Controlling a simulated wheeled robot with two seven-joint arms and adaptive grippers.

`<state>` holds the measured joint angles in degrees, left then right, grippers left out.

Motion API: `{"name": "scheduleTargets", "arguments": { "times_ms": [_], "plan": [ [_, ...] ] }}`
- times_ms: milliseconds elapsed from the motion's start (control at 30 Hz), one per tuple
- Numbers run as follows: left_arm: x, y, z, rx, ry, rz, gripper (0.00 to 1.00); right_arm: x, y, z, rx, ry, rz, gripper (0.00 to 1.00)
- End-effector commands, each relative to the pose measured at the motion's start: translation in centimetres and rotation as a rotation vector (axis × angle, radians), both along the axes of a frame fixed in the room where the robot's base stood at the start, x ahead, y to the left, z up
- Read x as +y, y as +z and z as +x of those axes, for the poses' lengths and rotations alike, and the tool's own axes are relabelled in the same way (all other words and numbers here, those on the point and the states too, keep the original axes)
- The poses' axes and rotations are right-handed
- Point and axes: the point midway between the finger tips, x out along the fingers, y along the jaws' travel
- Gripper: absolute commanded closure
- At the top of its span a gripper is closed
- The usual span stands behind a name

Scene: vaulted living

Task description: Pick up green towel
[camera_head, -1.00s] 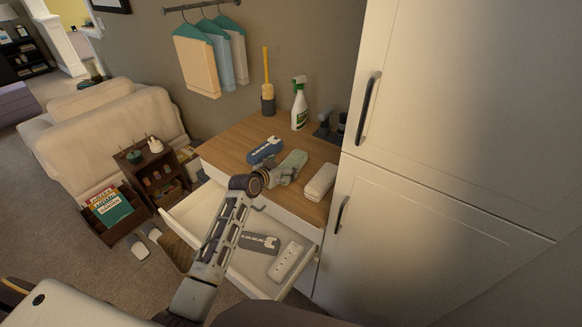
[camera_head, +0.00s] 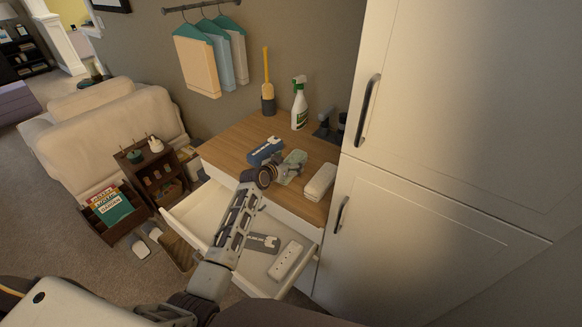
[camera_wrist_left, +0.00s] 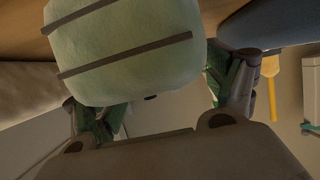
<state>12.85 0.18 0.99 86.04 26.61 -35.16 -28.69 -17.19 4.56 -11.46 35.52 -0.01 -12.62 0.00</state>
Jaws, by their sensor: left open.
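The green towel (camera_head: 297,156) is a pale green folded roll on the wooden top of the drawer cabinet, between a blue and a whitish towel. My left gripper (camera_head: 287,170) is at its near end and hides part of it. In the left wrist view the towel (camera_wrist_left: 125,50), with dark stripes, fills the upper middle. There the open left gripper (camera_wrist_left: 163,103) has one finger on each side of the towel's end. I cannot tell whether the fingers touch it. My right gripper is not in view.
A blue towel (camera_head: 265,150) and a whitish towel (camera_head: 320,181) flank the green one closely. A spray bottle (camera_head: 299,105) stands behind. An open drawer (camera_head: 215,208) juts out below my arm. A tall white cabinet (camera_head: 440,130) bounds the right side.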

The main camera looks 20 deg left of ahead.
Motion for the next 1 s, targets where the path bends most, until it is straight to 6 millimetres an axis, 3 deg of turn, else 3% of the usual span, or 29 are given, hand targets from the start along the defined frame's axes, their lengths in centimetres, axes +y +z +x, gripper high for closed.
{"name": "scheduleTargets", "arguments": {
  "times_ms": [233, 633, 1000],
  "plan": [
    [-0.01, -0.02, -0.03, 0.0, 0.0, 0.0, 0.14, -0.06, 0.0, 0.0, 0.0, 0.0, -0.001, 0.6],
    [-0.01, -0.1, -0.05, 0.002, 0.0, 0.001, 0.65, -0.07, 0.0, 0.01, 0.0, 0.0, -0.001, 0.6],
    [-0.02, -0.2, -0.08, 0.003, -0.001, 0.0, 0.67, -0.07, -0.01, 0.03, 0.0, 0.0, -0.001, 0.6]
  ]
}}
